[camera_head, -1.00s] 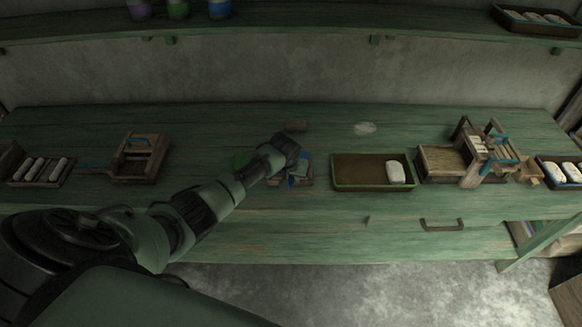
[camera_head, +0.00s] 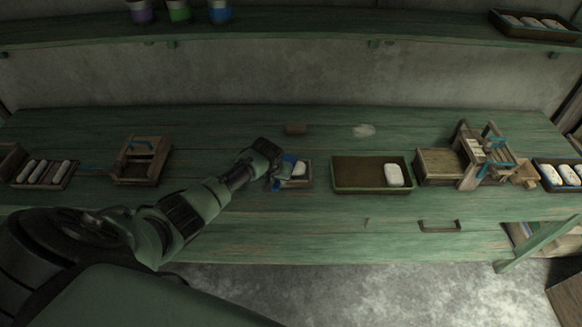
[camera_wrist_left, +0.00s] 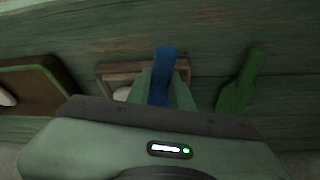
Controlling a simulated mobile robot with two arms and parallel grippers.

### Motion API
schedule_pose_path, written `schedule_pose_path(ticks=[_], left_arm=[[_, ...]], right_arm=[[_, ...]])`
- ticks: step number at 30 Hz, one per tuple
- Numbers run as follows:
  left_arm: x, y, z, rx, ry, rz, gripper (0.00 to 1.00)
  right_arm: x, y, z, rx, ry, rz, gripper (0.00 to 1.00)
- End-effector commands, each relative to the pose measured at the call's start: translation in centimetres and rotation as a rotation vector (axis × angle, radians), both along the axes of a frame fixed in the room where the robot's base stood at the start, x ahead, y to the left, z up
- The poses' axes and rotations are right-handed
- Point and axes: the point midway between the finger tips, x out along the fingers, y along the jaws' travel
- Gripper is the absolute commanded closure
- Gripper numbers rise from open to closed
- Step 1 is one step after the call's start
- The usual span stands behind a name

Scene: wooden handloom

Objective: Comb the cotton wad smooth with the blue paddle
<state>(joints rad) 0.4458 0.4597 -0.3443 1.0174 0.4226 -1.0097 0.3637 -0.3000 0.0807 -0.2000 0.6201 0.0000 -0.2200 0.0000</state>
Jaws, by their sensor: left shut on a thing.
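My left gripper (camera_head: 280,171) is shut on the blue paddle (camera_head: 288,163), over the left part of a small wooden tray (camera_head: 309,180). A white cotton wad (camera_head: 299,169) lies in that tray, just right of the paddle. In the left wrist view the blue paddle (camera_wrist_left: 161,72) stands up between my fingertips (camera_wrist_left: 163,95) in front of the tray (camera_wrist_left: 113,70). The wad (camera_wrist_left: 122,94) is partly hidden there by a finger. I cannot tell whether the paddle touches the wad. My right gripper is in neither view.
A green paddle (camera_wrist_left: 240,82) lies beside the tray in the wrist view. A larger tray (camera_head: 345,188) with a white piece (camera_head: 394,175) stands to the right, with a wooden loom (camera_head: 480,155) beyond.

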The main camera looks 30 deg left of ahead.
Motion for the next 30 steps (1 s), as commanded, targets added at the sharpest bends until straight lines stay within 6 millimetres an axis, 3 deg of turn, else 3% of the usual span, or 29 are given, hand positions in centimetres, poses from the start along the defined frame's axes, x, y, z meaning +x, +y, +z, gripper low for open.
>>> schedule_pose_path(ticks=[11,24,30], left_arm=[[0.3,-0.3,0.0,-0.001,-0.003,-0.002,1.0],[2.5,-3.9,-0.1,0.0,-0.003,-0.003,1.0],[2.7,-4.3,-0.1,0.0,-0.002,-0.001,1.0]], right_arm=[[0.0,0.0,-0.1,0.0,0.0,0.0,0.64],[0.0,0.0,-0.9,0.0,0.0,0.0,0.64],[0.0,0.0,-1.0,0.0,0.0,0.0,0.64]])
